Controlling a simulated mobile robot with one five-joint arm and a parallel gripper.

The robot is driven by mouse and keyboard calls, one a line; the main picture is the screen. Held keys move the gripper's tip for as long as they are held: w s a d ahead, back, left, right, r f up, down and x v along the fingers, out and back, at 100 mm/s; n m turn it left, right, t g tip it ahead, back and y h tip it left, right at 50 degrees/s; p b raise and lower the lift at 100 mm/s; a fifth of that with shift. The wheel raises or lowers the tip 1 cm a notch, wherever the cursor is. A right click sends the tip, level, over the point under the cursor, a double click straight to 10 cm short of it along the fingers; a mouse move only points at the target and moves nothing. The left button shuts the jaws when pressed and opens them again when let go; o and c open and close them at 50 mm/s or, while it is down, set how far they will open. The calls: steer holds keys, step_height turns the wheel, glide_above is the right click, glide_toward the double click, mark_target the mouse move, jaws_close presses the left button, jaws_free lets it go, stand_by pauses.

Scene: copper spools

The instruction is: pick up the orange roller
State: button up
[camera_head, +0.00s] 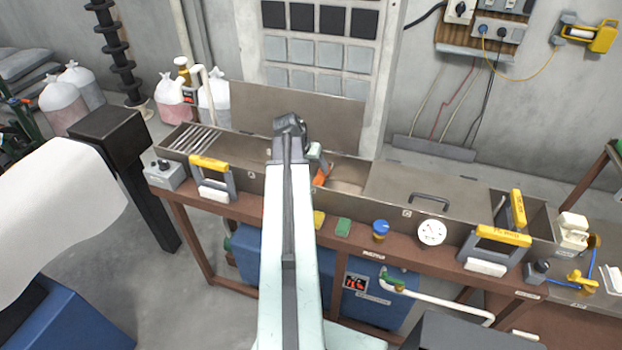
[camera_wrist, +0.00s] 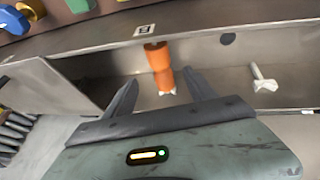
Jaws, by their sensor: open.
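The orange roller (camera_wrist: 157,60) is inside the long metal trough (camera_wrist: 225,75) in the wrist view, with a small white piece at its lower end. It also shows as a small orange patch (camera_head: 322,175) just right of my arm in the head view, partly hidden. My gripper (camera_wrist: 160,78) is open, its two dark fingers spread to the left and right of the roller's lower part. I see a gap on each side and cannot tell how deep the fingers reach. In the head view my arm hides most of the gripper.
A white fitting (camera_wrist: 263,80) lies in the trough beside the roller. Trough walls and an open lid (camera_head: 300,110) surround the area. Yellow-handled clamps (camera_head: 210,163) (camera_head: 503,236), a gauge (camera_head: 432,232) and a blue-topped knob (camera_head: 380,228) sit along the front edge.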

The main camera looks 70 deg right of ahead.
mark_target(319, 176)
steer(key=b+x, duration=0.7)
steer(key=x, duration=0.1)
steer(key=shift+w+f, duration=0.1)
steer(key=shift+w, duration=0.1)
steer(key=shift+r, duration=0.2)
jaws_close()
